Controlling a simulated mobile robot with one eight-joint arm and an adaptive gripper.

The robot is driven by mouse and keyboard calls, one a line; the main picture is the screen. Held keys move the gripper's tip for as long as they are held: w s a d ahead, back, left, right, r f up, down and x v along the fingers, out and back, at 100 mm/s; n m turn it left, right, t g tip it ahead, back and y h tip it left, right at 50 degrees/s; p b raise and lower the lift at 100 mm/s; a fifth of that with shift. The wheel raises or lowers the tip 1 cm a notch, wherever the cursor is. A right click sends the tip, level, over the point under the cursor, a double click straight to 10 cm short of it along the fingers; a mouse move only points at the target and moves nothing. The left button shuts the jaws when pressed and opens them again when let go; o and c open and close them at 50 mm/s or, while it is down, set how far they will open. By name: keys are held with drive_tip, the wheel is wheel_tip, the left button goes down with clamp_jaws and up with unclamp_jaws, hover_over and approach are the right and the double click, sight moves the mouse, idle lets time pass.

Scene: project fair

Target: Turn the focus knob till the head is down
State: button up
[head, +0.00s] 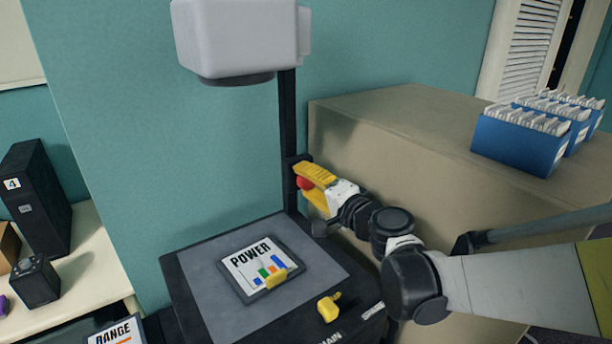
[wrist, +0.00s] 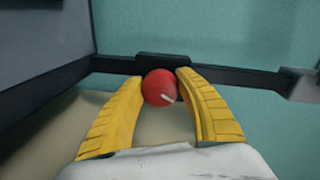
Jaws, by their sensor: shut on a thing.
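The red focus knob (head: 305,183) sits on the side of a dark upright post (head: 288,120). The projector's pale grey head (head: 238,38) is high on that post, well above the base (head: 190,285). My gripper (head: 308,181) reaches in from the right, its yellow fingers around the knob. In the wrist view the round red knob (wrist: 159,87) is between the fingertips (wrist: 160,88), and a short white mark on it points down and right. The post (wrist: 118,65) runs sideways behind it there.
A framed POWER chart (head: 258,267) lies on the projector's flat top, with a yellow clip and a yellow knob (head: 328,309) nearby. A beige cabinet (head: 400,150) stands close behind my arm, with blue file boxes (head: 517,143) on top. Left is a table with dark boxes (head: 38,200).

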drive_tip(key=n, duration=0.5)
drive_tip(key=shift+t, duration=0.3)
drive_tip(key=shift+n, duration=0.4)
drive_tip(key=o, duration=1.2)
drive_tip(key=shift+f, duration=0.1)
drive_tip(key=shift+s+d, duration=0.1)
drive_tip(key=v, duration=1.1)
drive_tip(key=shift+s+r, duration=0.25)
drive_tip(key=shift+s, duration=0.2)
drive_tip(key=shift+d+f, duration=0.1)
